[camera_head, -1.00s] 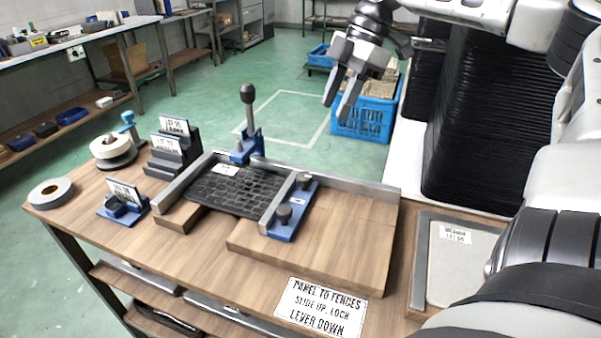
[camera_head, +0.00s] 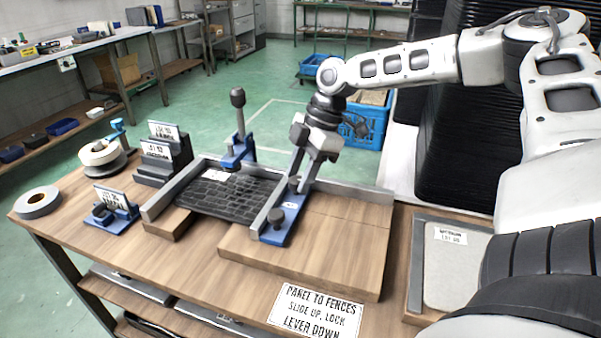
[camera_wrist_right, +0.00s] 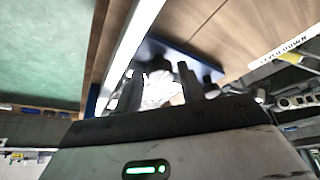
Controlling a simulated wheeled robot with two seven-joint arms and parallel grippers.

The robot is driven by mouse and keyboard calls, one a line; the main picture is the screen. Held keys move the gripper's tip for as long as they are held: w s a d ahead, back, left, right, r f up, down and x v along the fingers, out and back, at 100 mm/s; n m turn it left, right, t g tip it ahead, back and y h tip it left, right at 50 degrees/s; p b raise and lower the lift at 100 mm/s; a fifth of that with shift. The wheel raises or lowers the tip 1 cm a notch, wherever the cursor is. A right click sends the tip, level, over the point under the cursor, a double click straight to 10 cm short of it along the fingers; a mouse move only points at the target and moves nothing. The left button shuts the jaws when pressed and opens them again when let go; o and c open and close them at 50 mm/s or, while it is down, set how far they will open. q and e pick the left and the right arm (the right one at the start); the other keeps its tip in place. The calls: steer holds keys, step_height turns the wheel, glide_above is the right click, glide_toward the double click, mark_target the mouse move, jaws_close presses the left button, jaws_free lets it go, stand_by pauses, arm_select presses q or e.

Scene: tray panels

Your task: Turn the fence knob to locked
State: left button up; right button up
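The blue fence bracket (camera_head: 281,236) carries two dark knobs and sits beside the grey sliding fence (camera_head: 268,207) on the wooden fixture. The near knob (camera_head: 276,217) is in plain sight. The far knob is mostly hidden by my right gripper (camera_head: 303,185), which points down over the bracket's far end with its fingers apart. In the right wrist view the gripper (camera_wrist_right: 160,88) shows spread fingers near the blue bracket (camera_wrist_right: 150,50); blur hides whether it touches a knob. The knob's locked or unlocked setting cannot be read. My left gripper is out of view.
A dark tile panel (camera_head: 230,195) lies between the fences. A blue lever clamp (camera_head: 238,150) stands upright behind it. A sign (camera_head: 318,312) lies at the front edge, and a grey tray (camera_head: 455,268) is at right. The wooden board right of the bracket is clear.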

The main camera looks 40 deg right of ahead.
steer(key=c, duration=0.7)
